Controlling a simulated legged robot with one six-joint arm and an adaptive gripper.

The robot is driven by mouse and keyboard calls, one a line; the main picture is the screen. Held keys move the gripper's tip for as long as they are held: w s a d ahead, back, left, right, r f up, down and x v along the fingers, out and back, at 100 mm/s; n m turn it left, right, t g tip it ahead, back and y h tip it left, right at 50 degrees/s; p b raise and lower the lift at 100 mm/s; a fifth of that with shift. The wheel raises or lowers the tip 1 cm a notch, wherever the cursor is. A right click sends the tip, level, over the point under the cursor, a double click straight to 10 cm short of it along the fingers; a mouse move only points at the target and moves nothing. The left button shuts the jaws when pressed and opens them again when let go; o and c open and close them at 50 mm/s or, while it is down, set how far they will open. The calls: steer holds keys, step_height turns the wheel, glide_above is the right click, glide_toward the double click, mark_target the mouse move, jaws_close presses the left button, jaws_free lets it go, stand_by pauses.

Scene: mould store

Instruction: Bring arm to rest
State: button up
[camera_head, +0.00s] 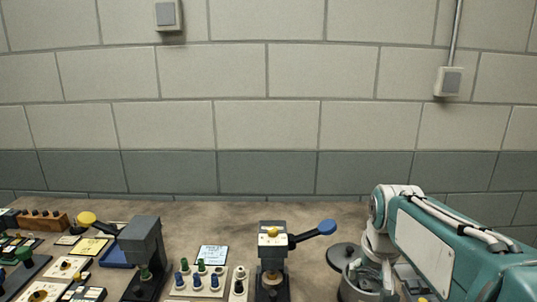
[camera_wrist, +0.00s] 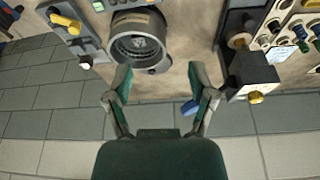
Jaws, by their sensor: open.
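My arm reaches in from the right side of the head view, its teal and white links raised above the bench (camera_head: 330,222). My gripper is hidden from the head view, behind or below the arm. In the wrist view my gripper (camera_wrist: 162,90) shows two dark green and grey fingers standing well apart. Nothing is between the fingertips. They are close to a round grey metal container (camera_wrist: 138,42) in that view, and I cannot tell whether they touch it. The container also shows beside my arm in the head view (camera_head: 349,288).
A dark press with a blue-knobbed lever (camera_head: 272,262) stands left of the arm. Another grey press (camera_head: 140,250) stands further left. A white rack with green and blue pegs (camera_head: 197,284) is between them. A block wall (camera_head: 265,80) closes off the back.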

steer(key=s+a+f+t, duration=0.1)
steer(key=s+a, duration=0.1)
steer(key=s, duration=0.6)
steer(key=s+a+f+n+t, duration=0.1)
steer(key=s+a, duration=0.1)
steer(key=s, duration=0.6)
steer(key=shift+s+f, duration=0.35)
steer(key=shift+a, duration=0.1)
